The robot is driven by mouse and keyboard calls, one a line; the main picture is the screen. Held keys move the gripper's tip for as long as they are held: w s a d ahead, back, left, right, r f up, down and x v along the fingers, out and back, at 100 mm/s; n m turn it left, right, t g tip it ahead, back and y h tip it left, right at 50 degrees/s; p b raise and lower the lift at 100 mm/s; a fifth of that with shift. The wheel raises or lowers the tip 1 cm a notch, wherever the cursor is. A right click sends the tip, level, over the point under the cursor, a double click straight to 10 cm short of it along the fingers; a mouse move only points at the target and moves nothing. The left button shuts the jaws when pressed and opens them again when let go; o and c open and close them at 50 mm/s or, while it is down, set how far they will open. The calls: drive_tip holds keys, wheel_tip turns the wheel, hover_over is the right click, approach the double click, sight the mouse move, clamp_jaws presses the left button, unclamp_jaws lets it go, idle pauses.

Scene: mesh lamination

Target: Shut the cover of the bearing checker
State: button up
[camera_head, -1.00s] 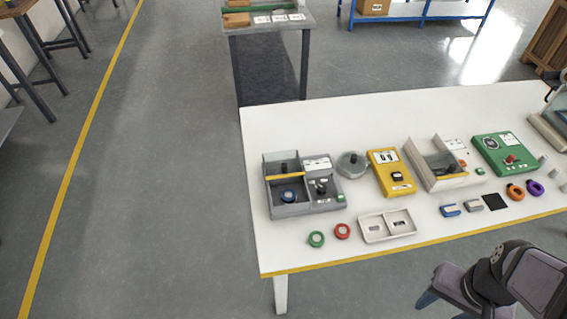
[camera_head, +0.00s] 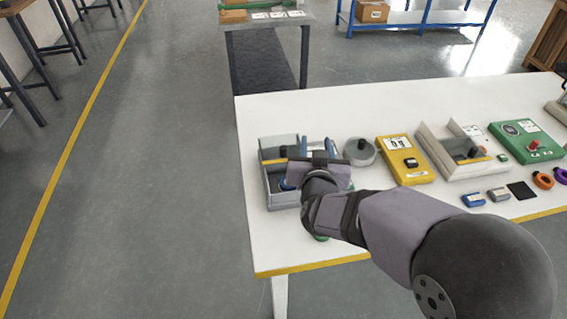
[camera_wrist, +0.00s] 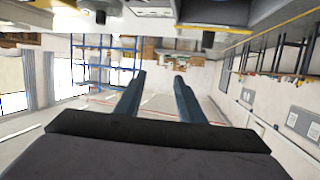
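The grey two-part device (camera_head: 285,200) at the left end of the table looks like the bearing checker. Its clear cover (camera_head: 278,145) stands raised at the back left, with a yellow strip (camera_head: 272,161) along its lower part. My gripper (camera_head: 318,147) is over the device's right half, just right of the cover. Its two blue-grey fingers are apart with nothing between them, as the wrist view also shows (camera_wrist: 158,88). I cannot tell whether a finger touches the device. My wrist hides most of the right half and part of the blue ring inside.
A round grey lidded pot (camera_head: 360,152) and a yellow meter box (camera_head: 405,165) stand to the right. Beyond are a beige device (camera_head: 455,165) with its own clear panel and a green box (camera_head: 527,142). My arm covers the table's front middle.

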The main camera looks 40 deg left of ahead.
drive_tip(key=s+a+t+y+b, duration=0.1)
drive_tip(key=s+a+t+b, duration=0.1)
drive_tip(key=s+a, duration=0.35)
approach(283, 151)
drive_tip(key=w+a, duration=0.1)
drive_tip(key=w+f, duration=0.1)
drive_tip(key=w, duration=0.1)
drive_tip(key=shift+a+t, duration=0.4)
drive_tip(key=x, duration=0.5)
drive_tip(key=shift+w+a+r, duration=0.1)
drive_tip(key=shift+w+r, duration=0.05)
drive_tip(key=shift+w, duration=0.05)
drive_tip(key=shift+p+x, duration=0.4)
drive_tip(key=shift+x, duration=0.65)
drive_tip(key=shift+c, duration=0.5)
drive_tip(key=shift+s, duration=0.1)
clamp_jaws()
